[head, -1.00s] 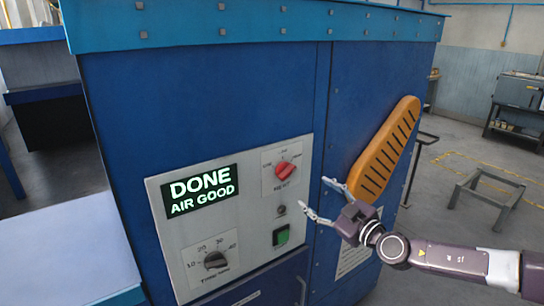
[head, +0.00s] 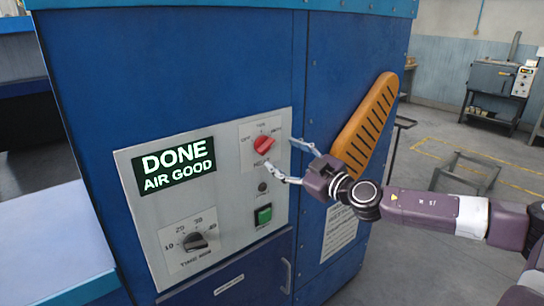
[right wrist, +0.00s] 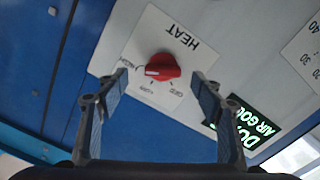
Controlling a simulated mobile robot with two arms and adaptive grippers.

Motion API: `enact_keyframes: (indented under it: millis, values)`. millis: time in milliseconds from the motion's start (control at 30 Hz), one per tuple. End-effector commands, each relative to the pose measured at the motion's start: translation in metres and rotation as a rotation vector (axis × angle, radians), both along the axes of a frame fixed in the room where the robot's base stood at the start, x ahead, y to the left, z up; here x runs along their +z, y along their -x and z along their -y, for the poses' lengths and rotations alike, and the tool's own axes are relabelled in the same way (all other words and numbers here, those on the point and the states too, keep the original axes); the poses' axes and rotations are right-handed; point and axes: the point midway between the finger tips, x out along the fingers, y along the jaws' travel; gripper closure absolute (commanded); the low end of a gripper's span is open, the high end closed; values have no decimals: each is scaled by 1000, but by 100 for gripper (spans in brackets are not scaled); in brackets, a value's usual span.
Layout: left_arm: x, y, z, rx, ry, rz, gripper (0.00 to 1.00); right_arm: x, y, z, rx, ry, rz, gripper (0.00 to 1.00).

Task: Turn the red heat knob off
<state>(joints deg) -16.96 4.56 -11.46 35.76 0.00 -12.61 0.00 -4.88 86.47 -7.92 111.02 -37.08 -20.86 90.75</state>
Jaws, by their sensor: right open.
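The red heat knob (head: 263,145) sits on the upper right of the light grey control panel (head: 135,178). OFF is printed at its left in the head view, and HEAT shows beside it in the upside-down right wrist view. My right gripper (head: 280,153) is open, its fingertips close to the knob. In the right wrist view the red knob (right wrist: 163,67) lies between the two spread fingers of my right gripper (right wrist: 160,77), with a gap on both sides; a pale mark on it is toward the left. My left gripper is not in view.
A lit display (head: 175,171) reads DONE, AIR GOOD. Below are a dark timer knob (head: 195,241) and a green button (head: 263,214). An orange slotted plate (head: 366,128) is on the blue cabinet's right face. A pale surface (head: 50,245) lies at lower left.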

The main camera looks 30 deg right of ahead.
Motion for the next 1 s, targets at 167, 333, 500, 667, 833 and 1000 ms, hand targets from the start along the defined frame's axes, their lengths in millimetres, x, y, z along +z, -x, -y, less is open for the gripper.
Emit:
enact_keyframes:
  millis: [167,333,500,667,833,1000]
  values:
    - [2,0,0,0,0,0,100,2,-6,3,-9,-4,3,39]
    - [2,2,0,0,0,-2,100,2,-13,1,-4,-5,3,39]
    - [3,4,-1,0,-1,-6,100,3,-21,-6,10,-4,5,39]
    - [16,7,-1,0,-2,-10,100,7,-33,-7,10,-7,7,39]
    - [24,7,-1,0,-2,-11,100,5,-43,-8,11,-4,5,39]
    - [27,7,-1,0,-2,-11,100,3,-48,-10,14,-1,4,39]
